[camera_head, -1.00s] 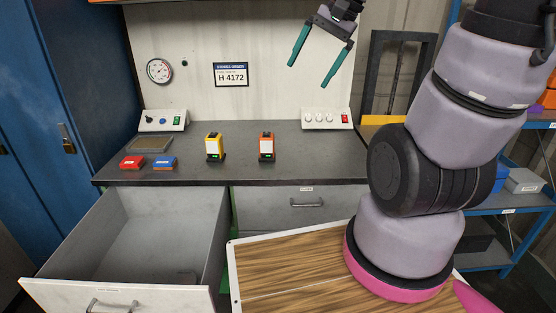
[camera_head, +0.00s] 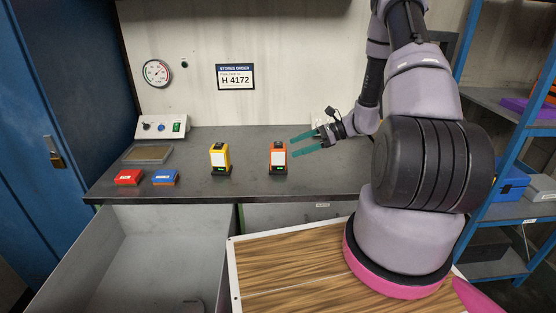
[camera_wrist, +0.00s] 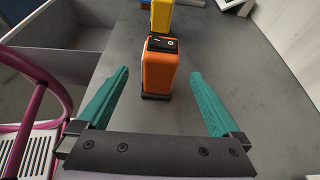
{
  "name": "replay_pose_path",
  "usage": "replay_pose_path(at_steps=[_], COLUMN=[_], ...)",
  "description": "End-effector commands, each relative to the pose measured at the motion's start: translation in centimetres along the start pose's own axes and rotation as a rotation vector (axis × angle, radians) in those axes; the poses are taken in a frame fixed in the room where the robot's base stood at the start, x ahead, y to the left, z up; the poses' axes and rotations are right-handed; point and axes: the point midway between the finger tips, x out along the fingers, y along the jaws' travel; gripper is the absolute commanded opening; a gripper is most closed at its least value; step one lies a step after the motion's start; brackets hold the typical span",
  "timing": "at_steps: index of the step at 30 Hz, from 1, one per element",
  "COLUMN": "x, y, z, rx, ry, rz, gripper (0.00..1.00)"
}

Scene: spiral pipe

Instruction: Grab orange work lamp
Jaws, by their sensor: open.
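The orange work lamp (camera_head: 278,157) stands upright on the dark grey counter, with a white panel and a small green light on its front. In the wrist view the orange lamp (camera_wrist: 159,69) is just ahead of my gripper (camera_wrist: 160,95), roughly centred between the two teal fingers. My gripper (camera_head: 303,145) is open and empty, to the right of the lamp in the head view, with its fingers pointing left at it.
A yellow lamp (camera_head: 220,158) stands left of the orange one, behind it in the wrist view (camera_wrist: 161,17). Red (camera_head: 129,177) and blue (camera_head: 165,177) boxes and a tray (camera_head: 147,154) are at the counter's left. An open drawer (camera_head: 130,255) juts out below.

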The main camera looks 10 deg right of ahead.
Motion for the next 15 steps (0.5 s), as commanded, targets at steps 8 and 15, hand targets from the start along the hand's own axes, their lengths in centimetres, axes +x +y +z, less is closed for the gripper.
replay_pose_path(at_steps=[8,15], x=[3.3,5.8], y=[-0.1,-0.2], z=[-0.9,-0.8], rx=[0.026,0.024], ry=[-0.014,-0.013], rz=[-0.010,-0.011], gripper=[1.00,1.00])
